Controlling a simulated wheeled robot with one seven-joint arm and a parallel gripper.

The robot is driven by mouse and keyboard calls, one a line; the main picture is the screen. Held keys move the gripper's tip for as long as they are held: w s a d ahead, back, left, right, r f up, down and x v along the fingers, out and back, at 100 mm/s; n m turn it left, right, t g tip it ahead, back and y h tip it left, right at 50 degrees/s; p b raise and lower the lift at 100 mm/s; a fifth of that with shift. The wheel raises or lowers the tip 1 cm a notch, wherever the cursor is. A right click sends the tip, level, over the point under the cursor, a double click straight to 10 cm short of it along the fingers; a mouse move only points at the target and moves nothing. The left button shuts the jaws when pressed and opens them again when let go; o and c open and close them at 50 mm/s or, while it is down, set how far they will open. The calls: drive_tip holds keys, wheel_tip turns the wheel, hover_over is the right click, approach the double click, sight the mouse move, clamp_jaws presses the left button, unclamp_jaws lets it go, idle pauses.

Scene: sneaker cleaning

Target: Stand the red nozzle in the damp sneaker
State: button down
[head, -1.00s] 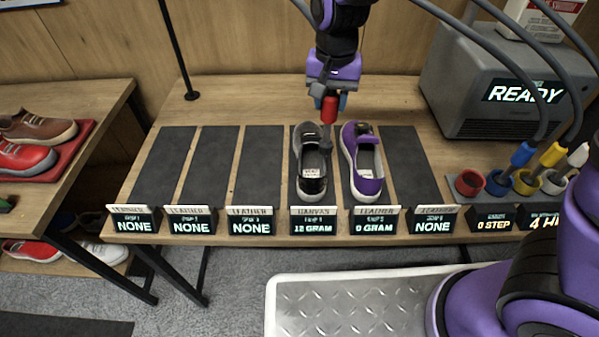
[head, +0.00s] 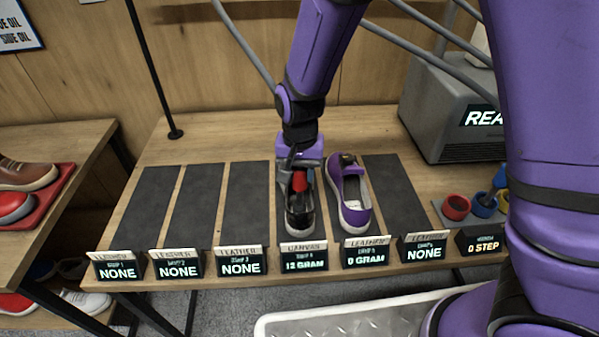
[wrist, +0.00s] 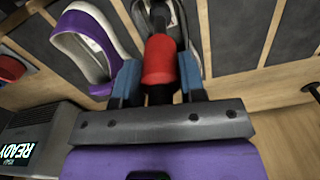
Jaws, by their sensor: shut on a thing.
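The red nozzle (head: 300,181) is held in my gripper (head: 299,172), over the opening of the black sneaker (head: 299,221). In the wrist view my gripper (wrist: 158,85) has its blue fingers on either side of the red nozzle (wrist: 160,60), whose dark tip points toward that sneaker (wrist: 194,38). The display (head: 303,262) in front of this sneaker reads canvas and 12 GRAM. The nozzle's lower end is hidden, so I cannot tell whether it touches the shoe's inside. A purple sneaker (head: 350,199) stands just to the right, with a display reading 0 GRAM.
Bare dark mats (head: 245,203) lie left of the sneakers, and another (head: 398,199) lies to the right. A grey machine (head: 445,120) with hoses stands at the back right. Coloured cups (head: 456,207) sit at the right. A black pole (head: 150,70) rises at the back left.

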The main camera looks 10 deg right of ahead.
drive_tip(key=shift+f, duration=0.4)
drive_tip(key=c, duration=0.7)
unclamp_jaws()
